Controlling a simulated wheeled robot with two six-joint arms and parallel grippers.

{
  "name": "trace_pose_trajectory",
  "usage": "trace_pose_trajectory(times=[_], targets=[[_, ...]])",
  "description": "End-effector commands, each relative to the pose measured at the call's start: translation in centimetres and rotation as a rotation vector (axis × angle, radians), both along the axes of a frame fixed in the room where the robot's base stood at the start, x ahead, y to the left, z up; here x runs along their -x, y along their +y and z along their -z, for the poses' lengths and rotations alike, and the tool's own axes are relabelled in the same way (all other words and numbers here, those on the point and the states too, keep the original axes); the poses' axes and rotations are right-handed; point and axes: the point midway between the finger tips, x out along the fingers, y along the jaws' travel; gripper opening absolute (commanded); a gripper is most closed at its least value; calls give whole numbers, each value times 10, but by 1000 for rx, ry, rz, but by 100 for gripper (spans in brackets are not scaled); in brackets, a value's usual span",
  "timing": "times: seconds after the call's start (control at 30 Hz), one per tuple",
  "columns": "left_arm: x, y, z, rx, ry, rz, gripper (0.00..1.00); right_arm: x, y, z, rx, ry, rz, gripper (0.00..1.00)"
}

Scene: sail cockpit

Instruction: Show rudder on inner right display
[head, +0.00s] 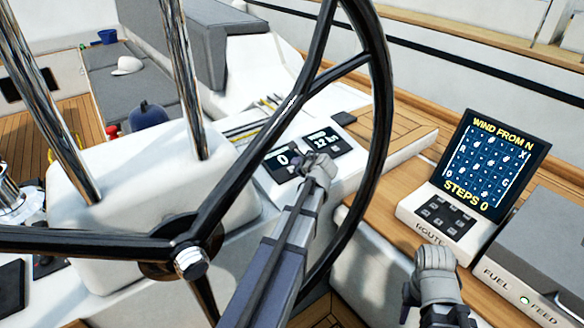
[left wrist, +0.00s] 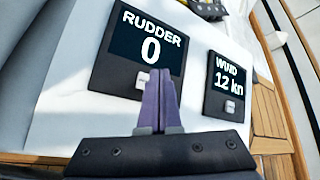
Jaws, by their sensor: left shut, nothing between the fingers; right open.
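Two dark displays sit side by side on the white console. The left one (head: 279,162) shows 0, and in the left wrist view this rudder display (left wrist: 145,45) reads RUDDER 0. The wind display (head: 323,140) on its right reads WIND 12 kn in the left wrist view (left wrist: 228,80). Each has a small pale button under its reading. My left gripper (head: 318,161) is shut and empty. In the left wrist view its fingertips overlap the rudder display's lower edge beside its button (left wrist: 143,81); I cannot tell whether they touch. My right gripper (head: 435,260) is open, low at the right.
A large black steering wheel (head: 380,110) stands around my left arm. A tilted wind-and-route screen (head: 490,163) with a keypad (head: 442,214) stands at right, beside a grey fuel feed box (head: 535,260). Chrome posts (head: 183,80) rise at left.

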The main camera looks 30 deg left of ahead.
Motion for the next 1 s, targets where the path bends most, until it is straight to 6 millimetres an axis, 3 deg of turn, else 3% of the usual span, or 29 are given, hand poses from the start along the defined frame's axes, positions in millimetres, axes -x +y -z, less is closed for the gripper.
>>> trace_pose_trajectory(times=[0.03,0.37,1.0], targets=[[1,-1,-10,0,0,0,0,0,0,-10,0,0,0,45],[4,-8,-39,-1,1,1,0,0,0,-39,0,0,0,45],[4,-9,-38,0,0,0,0,0,0,-38,0,0,0,45]])
